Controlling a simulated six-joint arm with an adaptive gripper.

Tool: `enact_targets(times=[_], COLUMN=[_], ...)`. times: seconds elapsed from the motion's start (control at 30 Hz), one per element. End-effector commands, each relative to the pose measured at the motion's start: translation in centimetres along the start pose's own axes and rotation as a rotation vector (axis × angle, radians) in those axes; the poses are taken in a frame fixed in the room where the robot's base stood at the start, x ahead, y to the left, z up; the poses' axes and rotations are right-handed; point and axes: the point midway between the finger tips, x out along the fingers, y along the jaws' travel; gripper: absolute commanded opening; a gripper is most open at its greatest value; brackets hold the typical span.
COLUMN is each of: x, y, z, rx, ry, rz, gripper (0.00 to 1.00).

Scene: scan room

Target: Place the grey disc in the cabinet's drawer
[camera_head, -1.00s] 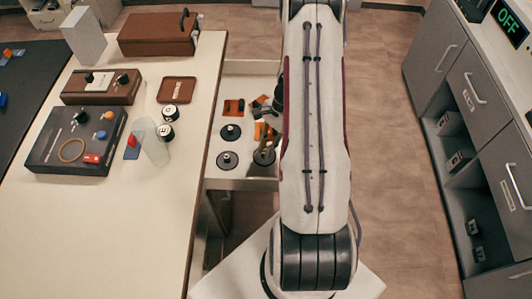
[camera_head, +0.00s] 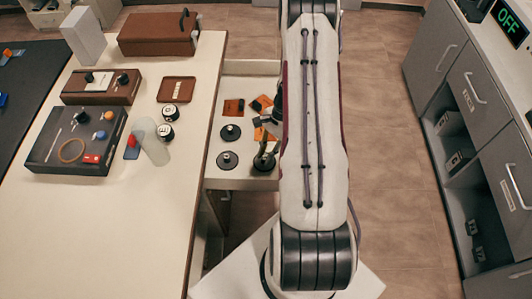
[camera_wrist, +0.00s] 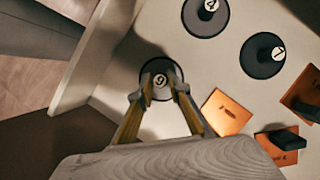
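The drawer (camera_head: 247,183) stands pulled out from the cabinet, below the counter. My gripper (camera_head: 266,151) is down over the drawer's near right corner. In the wrist view my gripper (camera_wrist: 161,76) has its fingertips on both sides of the knob of a dark grey disc (camera_wrist: 158,93) marked 9. Whether the fingers press on the knob is unclear. This disc (camera_head: 263,168) is inside the drawer's outline, at or close to its floor. Two similar dark discs lie in the drawer, one marked 4 (camera_wrist: 192,24) and another (camera_wrist: 256,66) with a less clear mark.
Several orange plates (camera_wrist: 226,112), some with black blocks, lie deeper in the drawer. The counter (camera_head: 120,220) holds a control box (camera_head: 60,140), a brown case (camera_head: 150,38), a translucent cylinder (camera_head: 152,143) and small numbered weights (camera_head: 170,110). A grey cabinet (camera_head: 430,75) stands right.

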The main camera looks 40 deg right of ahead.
Motion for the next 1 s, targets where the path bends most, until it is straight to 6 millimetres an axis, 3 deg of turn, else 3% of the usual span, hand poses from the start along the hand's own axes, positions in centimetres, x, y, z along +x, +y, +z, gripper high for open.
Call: enact_targets(times=[0.57,1.0], x=[-0.4,-5.2], y=[0.0,-0.1], z=[0.1,0.1], rx=[0.0,-0.001], ry=[0.001,0.002], rz=[-0.001,-0.003], gripper=[0.31,0.31])
